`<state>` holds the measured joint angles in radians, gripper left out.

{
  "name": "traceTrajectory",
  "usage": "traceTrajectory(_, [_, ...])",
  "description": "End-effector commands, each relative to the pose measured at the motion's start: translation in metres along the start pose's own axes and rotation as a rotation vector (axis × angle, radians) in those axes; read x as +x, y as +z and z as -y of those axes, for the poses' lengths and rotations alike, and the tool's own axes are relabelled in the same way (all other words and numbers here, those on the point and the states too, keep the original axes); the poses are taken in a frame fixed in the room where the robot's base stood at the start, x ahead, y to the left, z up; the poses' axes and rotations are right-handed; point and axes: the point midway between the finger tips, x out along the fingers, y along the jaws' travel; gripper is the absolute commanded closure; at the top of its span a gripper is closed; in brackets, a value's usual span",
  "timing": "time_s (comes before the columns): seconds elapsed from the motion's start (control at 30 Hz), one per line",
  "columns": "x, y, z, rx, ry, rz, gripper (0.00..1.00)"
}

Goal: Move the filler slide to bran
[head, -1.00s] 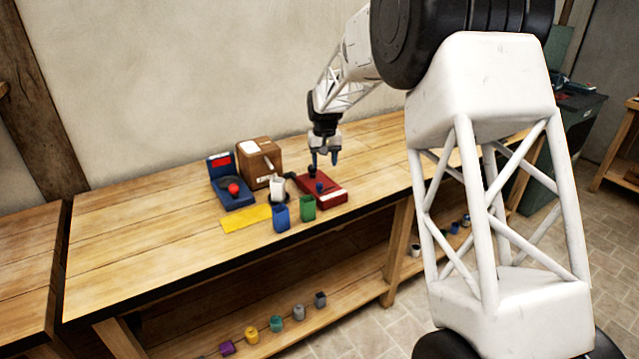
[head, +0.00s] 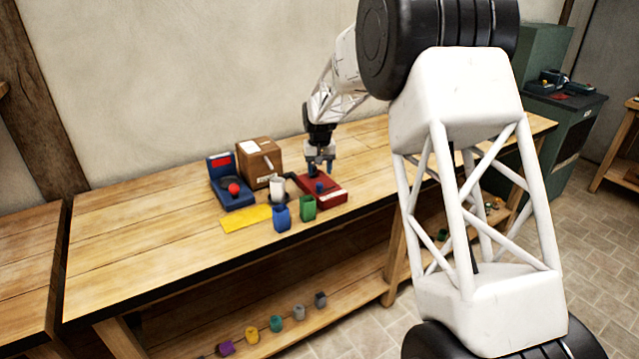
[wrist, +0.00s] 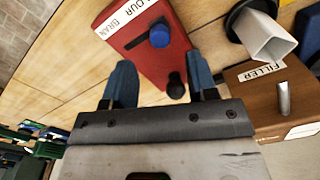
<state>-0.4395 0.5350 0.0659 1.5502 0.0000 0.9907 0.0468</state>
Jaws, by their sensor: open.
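The red box (head: 335,193) on the bench has a flat top with a blue knob (head: 319,188) and a black knob (wrist: 176,86). In the wrist view its white label (wrist: 125,16) reads BRAN, with a partly cut-off word ending in OUR beside it. The brown box (head: 262,161) has a grey handle; in the wrist view a FILLER label (wrist: 262,71) lies at its edge. My gripper (head: 319,170) is open, low over the back of the red box. In the wrist view its fingers (wrist: 162,72) are on either side of the black knob; contact is unclear.
A white container (head: 277,188) stands left of the red box. Blue (head: 281,219) and green (head: 308,208) containers stand in front. A blue scale-like device (head: 233,192) and yellow mat (head: 245,219) are further left. The bench's left part is clear.

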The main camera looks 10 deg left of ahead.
Motion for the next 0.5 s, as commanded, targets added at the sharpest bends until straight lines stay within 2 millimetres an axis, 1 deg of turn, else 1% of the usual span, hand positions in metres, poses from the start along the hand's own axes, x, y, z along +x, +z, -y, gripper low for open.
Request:
traceTrajectory(0.03, [0.007,0.001,0.000,0.000,0.000,0.002,0.47])
traceTrajectory(0.3, [0.039,0.000,0.000,0.000,0.000,0.001,0.47])
traceTrajectory(0.5, [0.052,0.000,0.000,0.000,0.000,0.000,0.47])
